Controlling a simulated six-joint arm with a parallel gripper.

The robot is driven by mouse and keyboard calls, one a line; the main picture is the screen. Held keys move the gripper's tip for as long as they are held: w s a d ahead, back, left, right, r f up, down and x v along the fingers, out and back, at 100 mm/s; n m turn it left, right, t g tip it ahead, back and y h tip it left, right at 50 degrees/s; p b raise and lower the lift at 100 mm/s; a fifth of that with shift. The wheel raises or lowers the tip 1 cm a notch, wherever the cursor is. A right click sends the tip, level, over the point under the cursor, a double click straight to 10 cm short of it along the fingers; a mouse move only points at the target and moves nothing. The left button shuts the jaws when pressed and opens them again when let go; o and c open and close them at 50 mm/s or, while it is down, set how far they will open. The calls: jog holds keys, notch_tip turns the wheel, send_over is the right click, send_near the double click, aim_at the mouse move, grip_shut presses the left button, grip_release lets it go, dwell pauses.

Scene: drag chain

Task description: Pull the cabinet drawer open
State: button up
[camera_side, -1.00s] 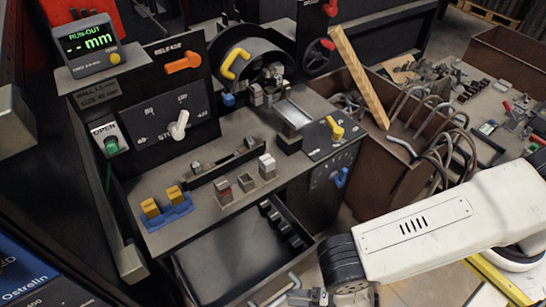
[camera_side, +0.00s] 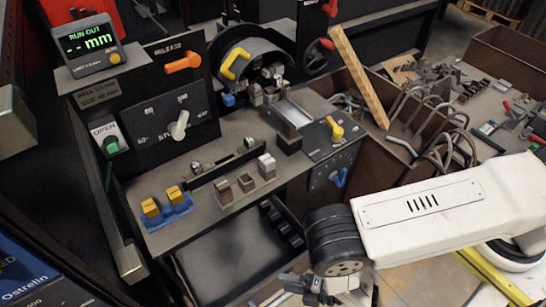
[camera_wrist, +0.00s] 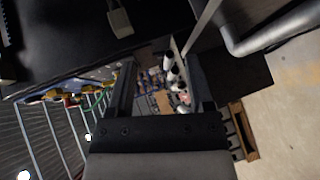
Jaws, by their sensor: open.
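The cabinet drawer (camera_side: 225,268) stands open below the worktop in the side view, with its dark interior showing. Its front right part is hidden behind my arm and gripper, and its near edge runs out of the picture. My gripper (camera_side: 318,287) is at the bottom of the side view, over the drawer's front area. In the wrist view my gripper (camera_wrist: 160,75) has its two dark fingers spread apart, with no object clearly held between them. A bent silver bar (camera_wrist: 275,32), which looks like the drawer's handle, lies to the right of the fingers. I cannot tell whether they touch it.
The worktop above the drawer carries a blue holder (camera_side: 170,215) with yellow blocks and several small metal blocks. Knobs and an orange lever (camera_side: 182,63) stand behind. A brown bin (camera_side: 395,150) with a wooden stick (camera_side: 360,78) and bent rods is to the right.

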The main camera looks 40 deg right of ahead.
jog(key=w+f+m+h, duration=0.1)
jog(key=w+m+h, duration=0.15)
jog(key=h, duration=0.25)
jog(key=m+g+h, duration=0.4)
jog(key=g, duration=0.6)
send_near(283, 298)
jog(key=shift+s+f+t, duration=0.1)
jog(key=shift+f+t, duration=0.2)
jog(key=shift+f, duration=0.5)
jog(key=shift+f, duration=0.15)
jog(key=shift+w+f, duration=0.25)
jog(key=shift+f, duration=1)
jog(key=shift+w+f, duration=0.25)
jog(key=shift+f, duration=0.95)
jog(key=shift+w+f, duration=0.25)
jog(key=shift+f, duration=1)
